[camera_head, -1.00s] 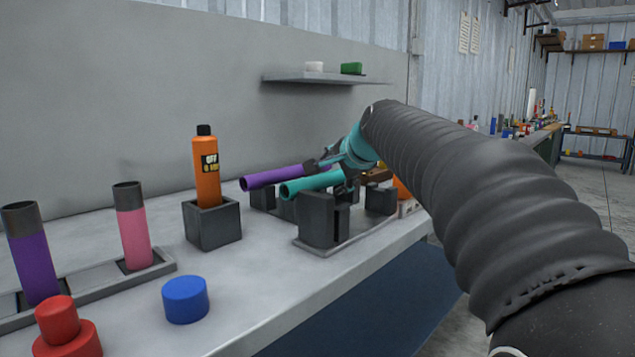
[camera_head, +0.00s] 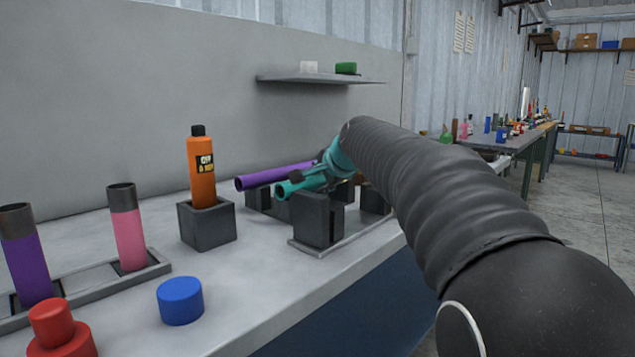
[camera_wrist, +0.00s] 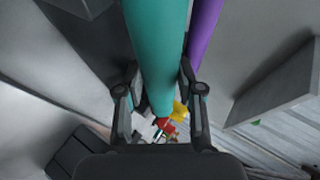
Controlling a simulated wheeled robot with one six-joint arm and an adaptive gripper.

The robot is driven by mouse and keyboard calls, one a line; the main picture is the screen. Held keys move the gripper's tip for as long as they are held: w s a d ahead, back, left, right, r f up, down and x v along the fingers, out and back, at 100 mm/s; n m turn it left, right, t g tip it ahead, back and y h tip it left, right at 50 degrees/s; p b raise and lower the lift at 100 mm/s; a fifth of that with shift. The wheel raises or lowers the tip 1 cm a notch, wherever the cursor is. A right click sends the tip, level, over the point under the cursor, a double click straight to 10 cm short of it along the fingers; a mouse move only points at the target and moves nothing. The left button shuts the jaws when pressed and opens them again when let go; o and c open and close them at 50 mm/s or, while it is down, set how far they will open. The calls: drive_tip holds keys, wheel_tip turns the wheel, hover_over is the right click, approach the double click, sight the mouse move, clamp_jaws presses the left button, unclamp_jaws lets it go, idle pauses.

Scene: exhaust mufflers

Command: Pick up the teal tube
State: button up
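The teal tube (camera_head: 288,188) lies slightly tilted over dark holder blocks (camera_head: 315,217), beside a purple tube (camera_head: 262,177). My gripper (camera_head: 318,178) is at the teal tube, its fingers reaching down around it. In the wrist view, the teal tube (camera_wrist: 158,40) runs between my gripper's two fingers (camera_wrist: 159,75), and the purple tube (camera_wrist: 203,25) is just to the right. The fingertips look close to the teal tube's sides. Whether they press on it cannot be told. My gripper hides the tube's far part in the head view.
An orange bottle (camera_head: 202,170) stands in a dark block (camera_head: 208,225) left of the tubes. Pink (camera_head: 129,240) and purple (camera_head: 27,268) upright tubes, a blue cylinder (camera_head: 180,302) and a red piece (camera_head: 58,330) are nearer. A wall shelf (camera_head: 320,79) hangs behind.

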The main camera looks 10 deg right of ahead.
clamp_jaws()
